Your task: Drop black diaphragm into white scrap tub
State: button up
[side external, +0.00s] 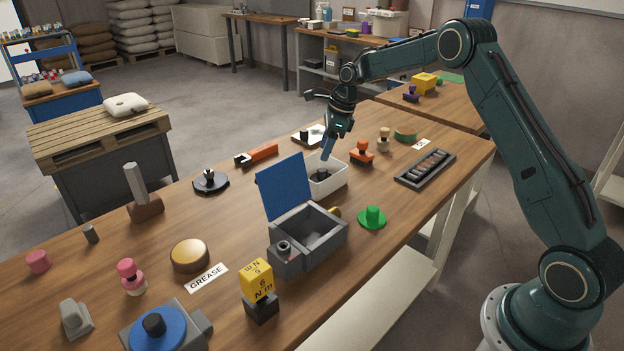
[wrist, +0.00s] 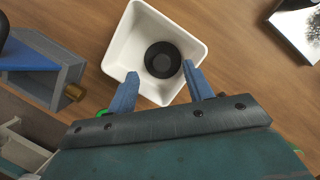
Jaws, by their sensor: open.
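The white scrap tub (side external: 329,183) stands on the wooden bench behind the grey box with the raised blue lid. The black diaphragm (wrist: 162,60) lies inside the tub, a round black disc with a raised rim. It also shows as a dark shape in the tub in the side view (side external: 320,173). My gripper (side external: 327,152) is above the tub, pointing down. In the wrist view my gripper (wrist: 161,82) is open, its two blue fingers apart near the tub's lower rim, with nothing between them.
The grey box (side external: 318,236) with its blue lid (side external: 284,186) up stands close in front of the tub. A green knobbed disc (side external: 372,217) and an orange stamp-like part (side external: 361,152) are to the right. An orange tool (side external: 257,155) lies behind left.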

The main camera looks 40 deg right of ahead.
jog(key=v, duration=1.2)
jog(key=shift+r, duration=0.15)
jog(key=s+a+r+n+t+h, duration=0.1)
jog(key=s+a+r+n, duration=0.55)
jog(key=s, duration=0.25)
jog(key=s+a+r+n+t, duration=0.1)
jog(key=s+a+r+n, duration=0.45)
jog(key=s+n, duration=0.2)
jog(key=s+a+f+n, duration=0.1)
jog(key=s+f+n, duration=0.2)
jog(key=s+n, duration=0.3)
jog(key=s+a+f+n+t+h, duration=0.1)
jog(key=s+n, duration=0.6)
jog(key=s, duration=0.9)
notch_tip(320, 180, down, 2)
jog(key=shift+a+f, duration=0.2)
jog(key=shift+a, duration=0.25)
